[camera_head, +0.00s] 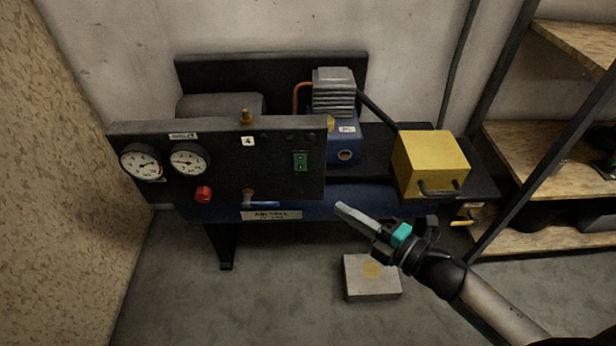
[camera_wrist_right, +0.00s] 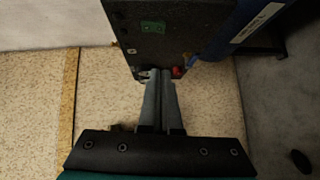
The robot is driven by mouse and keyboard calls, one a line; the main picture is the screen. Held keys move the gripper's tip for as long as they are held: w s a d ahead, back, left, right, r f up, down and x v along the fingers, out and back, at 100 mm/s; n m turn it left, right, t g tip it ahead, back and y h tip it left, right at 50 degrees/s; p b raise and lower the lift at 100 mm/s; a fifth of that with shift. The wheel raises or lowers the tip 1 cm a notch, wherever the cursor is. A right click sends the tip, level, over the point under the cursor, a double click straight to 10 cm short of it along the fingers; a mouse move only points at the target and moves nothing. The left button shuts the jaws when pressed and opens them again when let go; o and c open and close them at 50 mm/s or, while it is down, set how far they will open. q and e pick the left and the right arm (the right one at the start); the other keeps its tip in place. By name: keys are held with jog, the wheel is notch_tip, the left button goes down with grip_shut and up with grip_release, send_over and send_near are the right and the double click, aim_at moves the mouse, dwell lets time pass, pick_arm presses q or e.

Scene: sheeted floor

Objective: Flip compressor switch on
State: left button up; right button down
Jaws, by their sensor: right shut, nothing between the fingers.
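The compressor has a black front panel (camera_head: 225,165) above a blue tank (camera_head: 350,197). A green switch (camera_head: 300,161) sits on the right part of the panel; I cannot tell its position. It also shows in the right wrist view (camera_wrist_right: 153,27), near the top. Two round gauges (camera_head: 142,162) and a red knob (camera_head: 203,194) are at the panel's left. My right gripper (camera_head: 342,208) is shut and empty, in front of the tank, below and right of the switch and apart from it. In the right wrist view its closed fingers (camera_wrist_right: 160,75) point toward the panel. My left gripper is not in view.
A yellow box (camera_head: 431,161) with a handle stands at the compressor's right end. A blue-handled valve (camera_head: 262,204) sticks out below the panel. A grey block (camera_head: 371,277) lies on the floor. Wooden shelves (camera_head: 530,157) stand at right, and a chipboard wall (camera_head: 60,200) at left.

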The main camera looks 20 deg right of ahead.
jog(key=shift+w, duration=0.1)
jog(key=b, duration=0.3)
send_near(298, 169)
jog(key=w+a, duration=0.3)
jog(key=a, duration=0.1)
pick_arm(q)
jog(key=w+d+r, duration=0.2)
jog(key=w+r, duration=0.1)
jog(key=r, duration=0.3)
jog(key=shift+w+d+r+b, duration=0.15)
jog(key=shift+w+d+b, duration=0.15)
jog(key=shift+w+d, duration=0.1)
pick_arm(e)
jog(key=shift+w+d+f, duration=0.2)
jog(key=shift+w, duration=0.35)
jog(key=shift+w+d+f, duration=0.15)
jog(key=shift+w+d, duration=0.05)
jog(key=shift+w, duration=0.35)
jog(key=shift+w+f+b, duration=0.2)
jog(key=shift+b, duration=0.65)
jog(key=shift+t, duration=0.3)
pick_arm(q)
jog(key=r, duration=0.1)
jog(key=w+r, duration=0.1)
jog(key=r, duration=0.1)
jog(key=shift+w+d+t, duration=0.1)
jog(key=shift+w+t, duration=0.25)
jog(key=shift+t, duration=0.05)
pick_arm(e)
jog(key=shift+r, duration=0.1)
